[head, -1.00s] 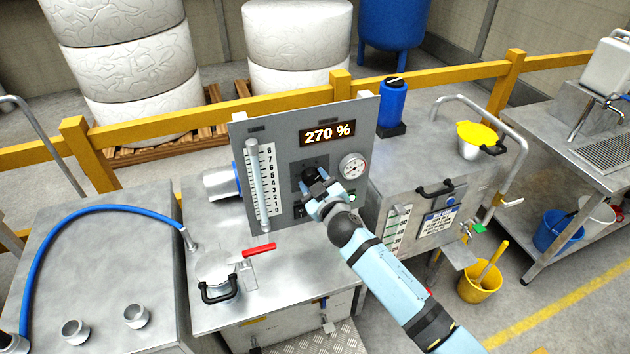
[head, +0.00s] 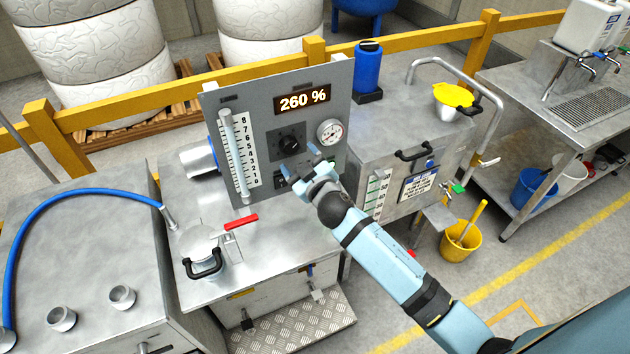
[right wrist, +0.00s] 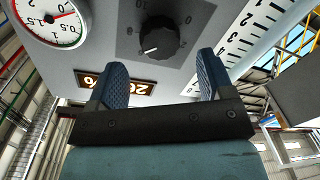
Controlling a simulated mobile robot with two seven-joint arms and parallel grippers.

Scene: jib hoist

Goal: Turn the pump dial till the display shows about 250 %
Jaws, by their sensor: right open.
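The pump dial (head: 290,143) is a black knob on the grey upright panel (head: 237,105). The display (head: 303,100) above it reads 260 %. My right gripper (head: 313,160) is open and empty, a little below and to the right of the dial and apart from it. In the right wrist view the dial (right wrist: 160,38) shows beyond the two open blue-padded fingers (right wrist: 160,78), with a white pointer mark and a number scale around it. The display (right wrist: 128,84) is partly hidden there behind a finger. My left gripper is not in view.
A round gauge (head: 329,132) sits right of the dial and a level scale (head: 238,155) left of it. Below stand a steel bench with a red-handled valve (head: 240,222) and a blue hose (head: 90,212). A yellow bucket (head: 460,240) stands on the floor at right.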

